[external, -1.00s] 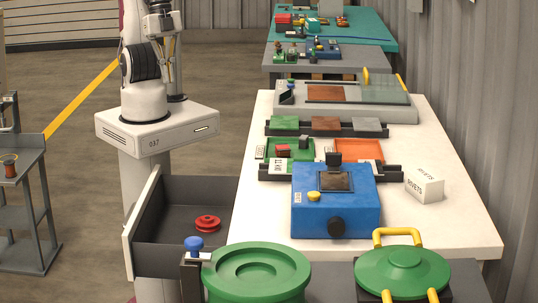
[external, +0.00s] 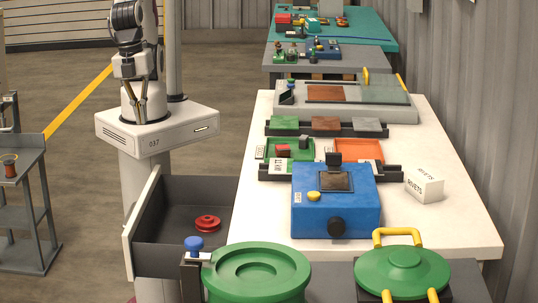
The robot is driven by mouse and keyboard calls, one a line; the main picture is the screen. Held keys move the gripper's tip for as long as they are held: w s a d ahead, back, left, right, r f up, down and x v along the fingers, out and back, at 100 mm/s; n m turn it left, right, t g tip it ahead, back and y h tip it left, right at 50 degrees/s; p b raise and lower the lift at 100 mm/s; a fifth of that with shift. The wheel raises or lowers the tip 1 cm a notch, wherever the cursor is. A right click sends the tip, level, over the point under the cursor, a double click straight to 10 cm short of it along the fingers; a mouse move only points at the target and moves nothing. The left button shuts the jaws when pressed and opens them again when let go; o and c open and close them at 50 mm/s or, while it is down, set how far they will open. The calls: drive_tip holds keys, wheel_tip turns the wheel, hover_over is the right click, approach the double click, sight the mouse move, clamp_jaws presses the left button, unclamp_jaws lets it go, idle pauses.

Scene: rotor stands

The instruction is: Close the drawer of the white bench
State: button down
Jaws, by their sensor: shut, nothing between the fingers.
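The white bench (external: 440,180) runs down the middle of the external view. Its drawer (external: 180,255) is pulled out to the left, with a white front panel (external: 144,222) and a dark grey inside. A red spool-like part (external: 207,223) lies on the drawer floor. My gripper (external: 141,118) hangs downward in front of my base, behind the drawer in the picture and apart from it. It is shut and empty, though its fingertips are small in the picture.
A blue box (external: 335,205), a white rivets box (external: 425,185) and several trays stand on the bench. Floor left of the drawer is clear up to a grey cart (external: 30,215).

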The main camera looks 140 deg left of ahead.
drive_tip(key=w+d+f+m+t+y, duration=0.1)
drive_tip(key=d+f+m+t+y, duration=0.1)
drive_tip(key=d+f+m, duration=1.5)
drive_tip(key=shift+w+d+f+t, duration=0.25)
drive_tip(key=shift+w+d+t, duration=0.1)
drive_tip(key=shift+d, duration=0.65)
drive_tip(key=shift+a+f, duration=0.1)
drive_tip(key=shift+f, duration=0.05)
drive_tip(key=w+a+f, duration=0.5)
drive_tip(key=f, duration=0.4)
drive_tip(key=shift+w+a, duration=0.15)
drive_tip(key=shift+w, duration=0.1)
